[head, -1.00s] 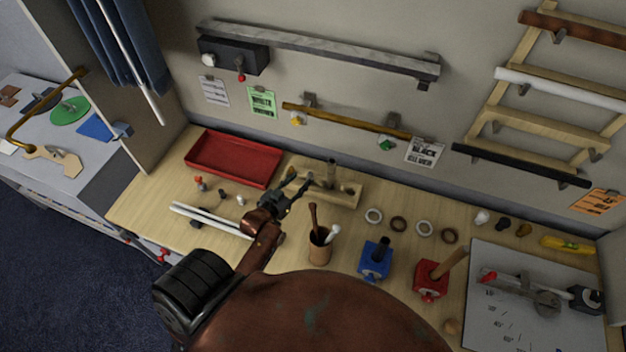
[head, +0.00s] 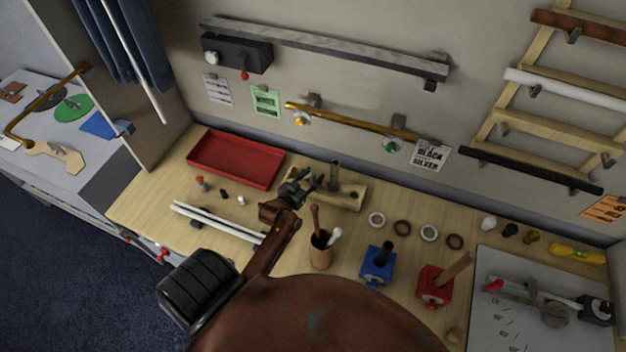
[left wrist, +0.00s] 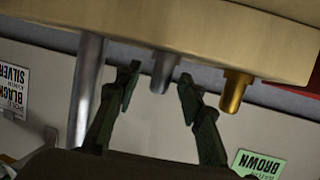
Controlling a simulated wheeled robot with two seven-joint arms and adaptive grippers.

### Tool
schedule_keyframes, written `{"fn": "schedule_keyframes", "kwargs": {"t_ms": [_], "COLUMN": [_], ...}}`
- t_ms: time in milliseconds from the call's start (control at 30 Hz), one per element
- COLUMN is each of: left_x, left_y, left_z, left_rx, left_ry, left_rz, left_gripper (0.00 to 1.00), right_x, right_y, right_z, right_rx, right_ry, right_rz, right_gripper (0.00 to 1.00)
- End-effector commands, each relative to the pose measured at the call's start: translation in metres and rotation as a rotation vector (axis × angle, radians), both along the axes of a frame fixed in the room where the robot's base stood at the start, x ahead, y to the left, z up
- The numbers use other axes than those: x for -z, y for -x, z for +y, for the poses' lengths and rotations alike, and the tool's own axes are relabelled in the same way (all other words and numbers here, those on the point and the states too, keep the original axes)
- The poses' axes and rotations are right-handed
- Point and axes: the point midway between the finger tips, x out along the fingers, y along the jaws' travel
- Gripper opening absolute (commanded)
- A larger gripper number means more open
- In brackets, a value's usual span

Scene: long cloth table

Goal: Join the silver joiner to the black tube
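A wooden rack (head: 348,203) stands on the bench. In the left wrist view, which looks upside down, its wooden block (left wrist: 200,30) bears a short grey-silver peg, apparently the silver joiner (left wrist: 163,70), between a tall grey post (left wrist: 86,90) and a gold peg (left wrist: 236,90). My left gripper (head: 313,177) is at the rack, its fingers open on either side of the silver peg with visible gaps. In the head view I cannot make out that peg. A long black tube (head: 530,170) lies on the wall rack at right. My right gripper is not in view.
A red tray (head: 236,160) lies left of the rack. White rods (head: 215,222) and a cup (head: 320,252) with tools are near my arm. Rings (head: 402,228) and a red holder (head: 434,288) are to the right. A grey board (head: 505,325) fills the right end.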

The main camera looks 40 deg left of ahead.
Motion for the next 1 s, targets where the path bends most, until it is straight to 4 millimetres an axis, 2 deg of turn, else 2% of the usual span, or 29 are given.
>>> {"fn": "schedule_keyframes", "kwargs": {"t_ms": [267,800,1000], "left_x": [0.0016,0.0014,0.0010], "left_y": [-0.0031,-0.0029,-0.0030], "left_z": [0.0003,0.0002,0.0002], "left_rx": [0.000,0.000,0.000], "left_ry": [0.000,0.000,-0.001], "left_rz": [0.000,0.000,-0.001], "left_gripper": [0.36,0.00,0.00], "right_x": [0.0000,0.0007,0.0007], "right_y": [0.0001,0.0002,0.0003], "right_z": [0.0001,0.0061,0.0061], "right_rx": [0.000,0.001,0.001], "right_ry": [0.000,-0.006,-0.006], "right_rz": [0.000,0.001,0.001], "right_gripper": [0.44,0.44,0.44]}}
